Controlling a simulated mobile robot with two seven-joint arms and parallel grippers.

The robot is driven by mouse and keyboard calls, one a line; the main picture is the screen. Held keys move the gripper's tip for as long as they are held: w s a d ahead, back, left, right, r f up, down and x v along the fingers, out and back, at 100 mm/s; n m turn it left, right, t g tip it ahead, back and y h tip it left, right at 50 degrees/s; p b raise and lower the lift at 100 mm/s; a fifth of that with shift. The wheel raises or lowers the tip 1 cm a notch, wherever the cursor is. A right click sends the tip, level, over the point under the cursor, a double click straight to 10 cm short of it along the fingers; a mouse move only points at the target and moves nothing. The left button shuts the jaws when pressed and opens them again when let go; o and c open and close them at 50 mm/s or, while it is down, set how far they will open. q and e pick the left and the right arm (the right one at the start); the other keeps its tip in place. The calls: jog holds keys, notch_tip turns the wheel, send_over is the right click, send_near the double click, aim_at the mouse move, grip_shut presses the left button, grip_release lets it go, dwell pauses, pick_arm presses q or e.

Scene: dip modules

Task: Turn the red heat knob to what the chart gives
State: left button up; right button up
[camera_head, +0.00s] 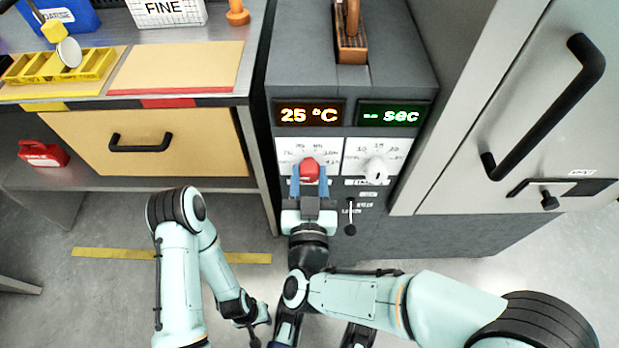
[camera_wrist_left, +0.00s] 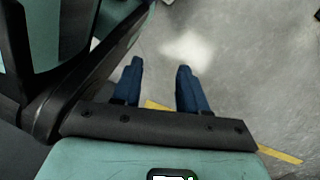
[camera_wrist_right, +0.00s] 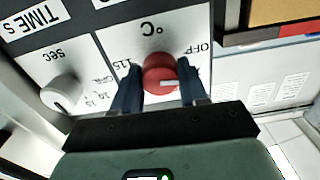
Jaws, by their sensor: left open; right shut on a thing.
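The red heat knob (camera_head: 309,169) sits on the left white dial plate of the grey machine, under an orange display (camera_head: 309,113) reading 25 °C. My right gripper (camera_head: 309,180) is shut on this knob, with one blue finger on each side. In the right wrist view the red knob (camera_wrist_right: 160,74) shows a pale pointer mark, and part of its printed scale, with OFF at one end, is visible. My left gripper (camera_wrist_left: 160,80) is open and empty above the floor. I cannot make out a chart in these views.
A white knob (camera_head: 376,170) with a green "sec" display (camera_head: 394,114) is right of the red knob. A small black lever (camera_head: 350,215) is below. A workbench with a yellow drawer (camera_head: 150,143) stands left, a grey cabinet door with a black handle (camera_head: 545,105) right.

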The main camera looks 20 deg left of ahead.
jog(key=m, duration=0.3)
jog(key=shift+f+b, duration=0.15)
jog(key=shift+b, duration=0.25)
jog(key=m, duration=0.3)
jog(key=shift+m, duration=0.3)
jog(key=m, duration=0.3)
jog(key=shift+a+m, duration=0.1)
jog(key=shift+m, duration=0.2)
jog(key=m, duration=0.3)
jog(key=shift+m, duration=0.3)
jog(key=m, duration=0.4)
pick_arm(q)
jog(key=shift+s+a+f+g, duration=0.1)
jog(key=shift+s+f+g, duration=0.2)
jog(key=shift+s, duration=0.35)
jog(key=shift+s+f+g, duration=0.2)
jog(key=shift+s+f, duration=0.1)
jog(key=shift+s, duration=0.35)
pick_arm(e)
jog(key=shift+r+m, duration=0.25)
jog(key=shift+m, duration=0.95)
jog(key=shift+a, duration=0.1)
jog(key=o, duration=1.1)
jog(key=shift+c, duration=0.2)
